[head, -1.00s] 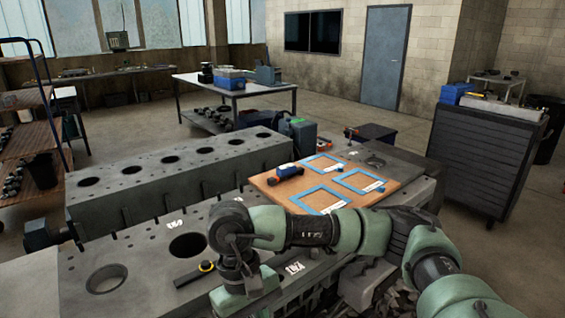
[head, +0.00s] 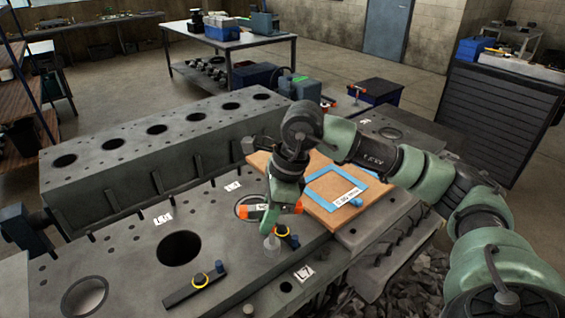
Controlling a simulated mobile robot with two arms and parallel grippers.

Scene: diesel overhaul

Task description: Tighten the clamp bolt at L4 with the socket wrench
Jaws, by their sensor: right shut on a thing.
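My right gripper (head: 270,238) points down over the grey engine block (head: 125,255) and is shut on an orange-ended tool (head: 249,208). The tool shows on both sides of the gripper; its middle is hidden, so I cannot tell for sure that it is the socket wrench. My left gripper is not in view.
A wooden board (head: 318,211) with a blue frame and a small blue item (head: 355,202) lies right of the gripper. A long grey block with bores (head: 165,150) stands behind. Open bores (head: 180,248) break the top of the front block.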

